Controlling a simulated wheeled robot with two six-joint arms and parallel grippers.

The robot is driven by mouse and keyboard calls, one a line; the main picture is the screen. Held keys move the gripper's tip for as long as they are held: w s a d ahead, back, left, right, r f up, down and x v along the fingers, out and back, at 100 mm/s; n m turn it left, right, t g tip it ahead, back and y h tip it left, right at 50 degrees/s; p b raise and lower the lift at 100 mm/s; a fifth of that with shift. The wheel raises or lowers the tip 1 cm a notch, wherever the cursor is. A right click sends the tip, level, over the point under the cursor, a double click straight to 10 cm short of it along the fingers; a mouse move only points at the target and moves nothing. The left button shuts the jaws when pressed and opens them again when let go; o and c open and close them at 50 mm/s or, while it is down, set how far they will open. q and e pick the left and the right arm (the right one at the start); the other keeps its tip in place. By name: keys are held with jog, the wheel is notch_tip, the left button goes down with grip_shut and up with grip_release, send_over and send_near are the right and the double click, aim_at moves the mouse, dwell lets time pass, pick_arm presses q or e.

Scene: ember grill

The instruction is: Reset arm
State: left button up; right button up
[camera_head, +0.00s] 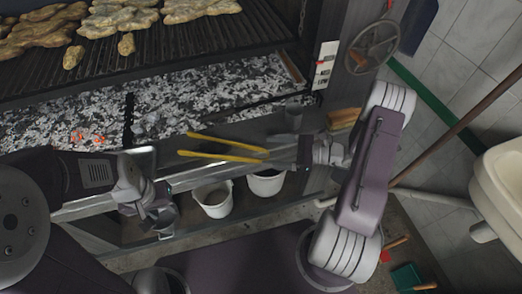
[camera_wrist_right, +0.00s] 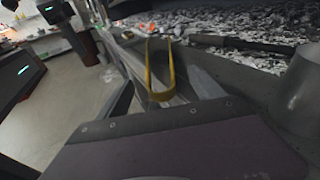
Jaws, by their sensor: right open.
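My right arm comes in from the lower right in the head view and bends back toward the grill's front ledge. My right gripper (camera_head: 292,151) is open and points left, close to the right end of the yellow tongs (camera_head: 235,156). The tongs lie along the ledge with their two arms spread to the left. They also show in the right wrist view (camera_wrist_right: 152,75), with the bend toward the camera and apart from the purple panel in front. My left gripper (camera_head: 157,208) is at the lower left, just in front of the ledge; its jaws are too unclear to read.
The grill grate (camera_head: 170,45) holds several pieces of meat above ash and embers (camera_head: 200,98). A grey metal cup (camera_head: 293,114) stands behind my right gripper. White buckets (camera_head: 213,203) are below the ledge. A sink (camera_head: 500,175) is at right.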

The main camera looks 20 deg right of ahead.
jog(key=v, duration=0.4)
jog(key=shift+s+d+r, duration=0.1)
jog(key=shift+s+d, duration=0.05)
jog(key=shift+d, duration=0.1)
